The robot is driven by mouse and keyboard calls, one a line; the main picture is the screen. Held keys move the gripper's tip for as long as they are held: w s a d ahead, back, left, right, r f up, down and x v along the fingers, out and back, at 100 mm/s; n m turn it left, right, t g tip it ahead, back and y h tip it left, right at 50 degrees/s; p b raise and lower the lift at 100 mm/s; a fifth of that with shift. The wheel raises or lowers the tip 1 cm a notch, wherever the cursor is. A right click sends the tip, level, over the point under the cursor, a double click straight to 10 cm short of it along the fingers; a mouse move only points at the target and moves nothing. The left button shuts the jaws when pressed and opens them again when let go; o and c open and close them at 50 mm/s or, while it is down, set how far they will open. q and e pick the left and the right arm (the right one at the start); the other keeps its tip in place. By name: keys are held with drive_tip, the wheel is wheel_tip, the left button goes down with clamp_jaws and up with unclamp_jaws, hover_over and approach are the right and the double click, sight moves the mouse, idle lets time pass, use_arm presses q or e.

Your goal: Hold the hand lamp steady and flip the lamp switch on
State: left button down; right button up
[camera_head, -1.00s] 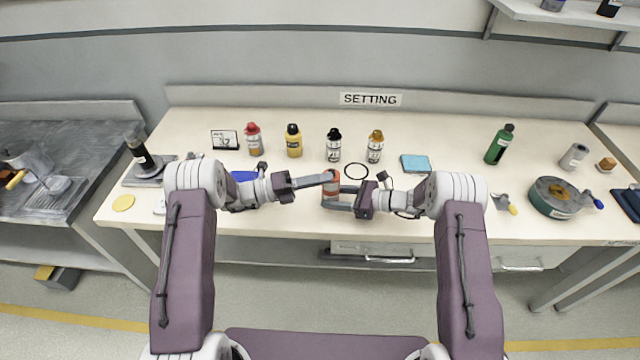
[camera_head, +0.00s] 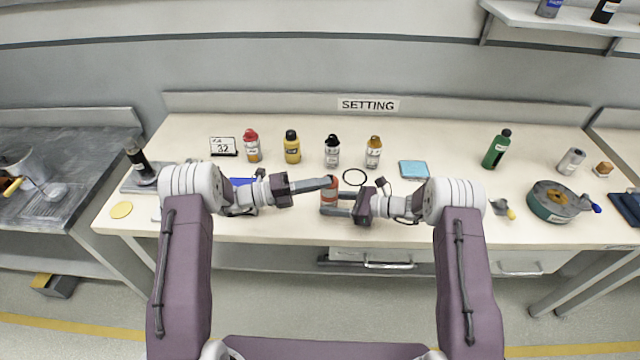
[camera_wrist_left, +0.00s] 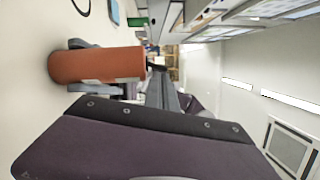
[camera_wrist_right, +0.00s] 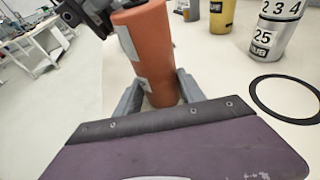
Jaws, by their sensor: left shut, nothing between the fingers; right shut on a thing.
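The hand lamp (camera_head: 328,197) is an orange-red cylinder with pale label patches, standing about upright near the bench's front middle. My right gripper (camera_head: 338,203) is shut on it from the right. In the right wrist view the lamp (camera_wrist_right: 150,50) stands between the fingers. My left gripper (camera_head: 325,183) is shut and empty, its fingertips at the lamp's upper part from the left. The left wrist view also shows the lamp (camera_wrist_left: 100,65) close to the fingers. I cannot tell whether the left fingertips touch it. The lamp switch cannot be made out.
A black ring (camera_head: 355,177) lies just behind the lamp. A blue pad (camera_head: 413,170), a green bottle (camera_head: 496,149) and a reel (camera_head: 553,203) are farther right.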

use_arm(q)
drive_tip(key=n, duration=0.1)
drive_tip(key=n+y, duration=0.1)
drive_tip(key=n, duration=0.1)
drive_tip(key=w+r+n, duration=0.1)
drive_tip(key=n, duration=0.1)
drive_tip(key=shift+r, duration=0.1)
drive_tip(key=shift+s, duration=0.1)
drive_tip(key=s+a+r, duration=0.2)
drive_tip(key=s+a, duration=0.3)
drive_tip(key=a, duration=0.4)
drive_tip(key=shift+s+a+r, duration=0.25)
drive_tip(key=shift+s+a, duration=0.1)
use_arm(e)
drive_tip(key=o, duration=1.1)
drive_tip(key=shift+c, duration=0.2)
